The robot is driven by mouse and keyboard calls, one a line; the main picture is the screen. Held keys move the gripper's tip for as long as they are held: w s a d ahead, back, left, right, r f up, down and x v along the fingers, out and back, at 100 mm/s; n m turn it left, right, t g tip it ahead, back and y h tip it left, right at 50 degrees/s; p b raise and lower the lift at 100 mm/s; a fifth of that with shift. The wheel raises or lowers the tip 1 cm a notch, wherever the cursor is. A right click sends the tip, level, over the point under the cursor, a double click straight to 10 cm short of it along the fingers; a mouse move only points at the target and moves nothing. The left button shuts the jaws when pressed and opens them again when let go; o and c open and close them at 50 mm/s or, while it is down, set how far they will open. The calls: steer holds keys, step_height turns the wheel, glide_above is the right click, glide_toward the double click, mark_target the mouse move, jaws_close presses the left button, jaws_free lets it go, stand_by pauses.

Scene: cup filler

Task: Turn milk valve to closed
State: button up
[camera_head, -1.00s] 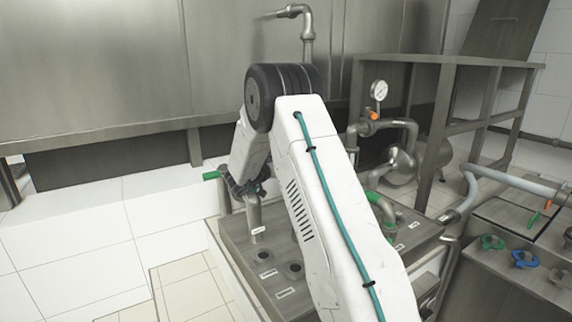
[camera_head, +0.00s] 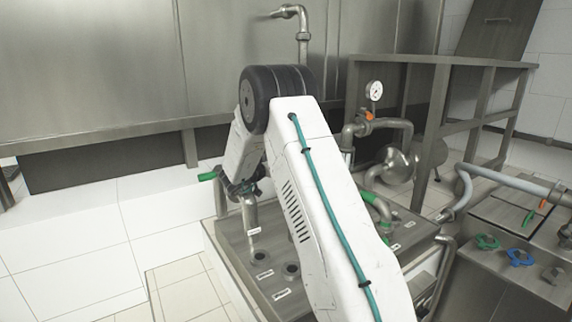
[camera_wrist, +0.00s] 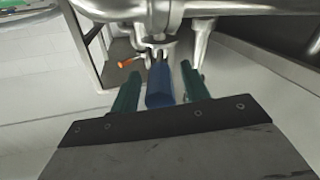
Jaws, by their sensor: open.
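In the wrist view, a blue valve handle (camera_wrist: 159,84) points toward me, between the two green fingers of my gripper (camera_wrist: 160,85). The fingers are apart, one on each side of the handle. Whether either touches it I cannot tell. The handle sits below a shiny metal pipe fitting (camera_wrist: 157,46). No label marks it as the milk valve in this view. In the head view, my dark gripper end is low behind my white arm, near an upright metal pipe (camera_head: 250,214); the blue handle is hidden there.
In the wrist view, an orange handle (camera_wrist: 128,62) lies left of the blue one. In the head view, a green handle (camera_head: 207,176) stands left of my wrist. A pressure gauge (camera_head: 375,90), a metal frame (camera_head: 436,125) and a large steel tank (camera_head: 90,70) are around.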

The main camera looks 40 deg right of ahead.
steer(key=r, duration=0.2)
steer(key=s+r, duration=0.1)
steer(key=shift+s+a+r, duration=0.1)
steer(key=shift+a+r, duration=0.15)
steer(key=shift+a, duration=0.05)
steer(key=s+a+r, duration=0.1)
steer(key=s+a, duration=0.5)
steer(key=s, duration=0.7)
steer(key=shift+a+r, duration=0.15)
steer(key=shift+a, duration=0.05)
steer(key=shift+s, duration=0.1)
